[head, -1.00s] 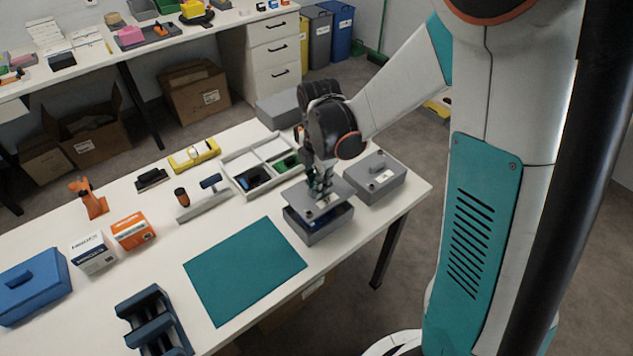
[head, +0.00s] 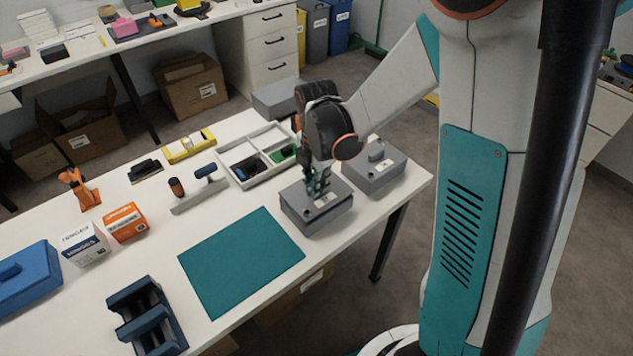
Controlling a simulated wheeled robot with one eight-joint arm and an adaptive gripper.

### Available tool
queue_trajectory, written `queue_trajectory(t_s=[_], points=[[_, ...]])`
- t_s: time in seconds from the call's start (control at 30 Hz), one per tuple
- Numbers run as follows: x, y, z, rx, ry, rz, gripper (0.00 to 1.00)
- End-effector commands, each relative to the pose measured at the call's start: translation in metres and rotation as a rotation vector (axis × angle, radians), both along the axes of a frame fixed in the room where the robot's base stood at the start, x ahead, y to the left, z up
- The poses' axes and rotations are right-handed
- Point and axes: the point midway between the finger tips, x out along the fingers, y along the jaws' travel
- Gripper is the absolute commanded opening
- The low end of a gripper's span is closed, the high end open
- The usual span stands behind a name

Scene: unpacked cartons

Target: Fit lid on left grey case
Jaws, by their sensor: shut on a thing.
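The left grey case (head: 312,222) stands on the white table, right of the teal mat. Its grey lid (head: 334,195) lies over the top of the case and looks level with its rim. Whether it is fully seated all round I cannot tell. My gripper (head: 318,195) points down at the middle of the lid and is shut on its handle, which the fingers mostly hide. A second grey case (head: 378,178) with its own lid and handle stands just to the right, close beside the left one.
A white divided tray (head: 240,178) lies behind the left case. The teal mat (head: 240,262) is bare. A scraper-like tool (head: 200,195), an orange box (head: 126,222), a white box (head: 84,244) and a blue case (head: 28,275) stand further left. The table's front edge is close to the case.

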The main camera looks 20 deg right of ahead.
Motion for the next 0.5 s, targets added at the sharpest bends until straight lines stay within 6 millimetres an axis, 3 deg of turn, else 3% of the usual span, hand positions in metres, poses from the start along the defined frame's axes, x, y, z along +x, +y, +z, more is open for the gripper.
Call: queue_trajectory(t_s=[0.5], points=[[0.0,0.0,-0.015,0.0,0.0,0.0,0.0]])
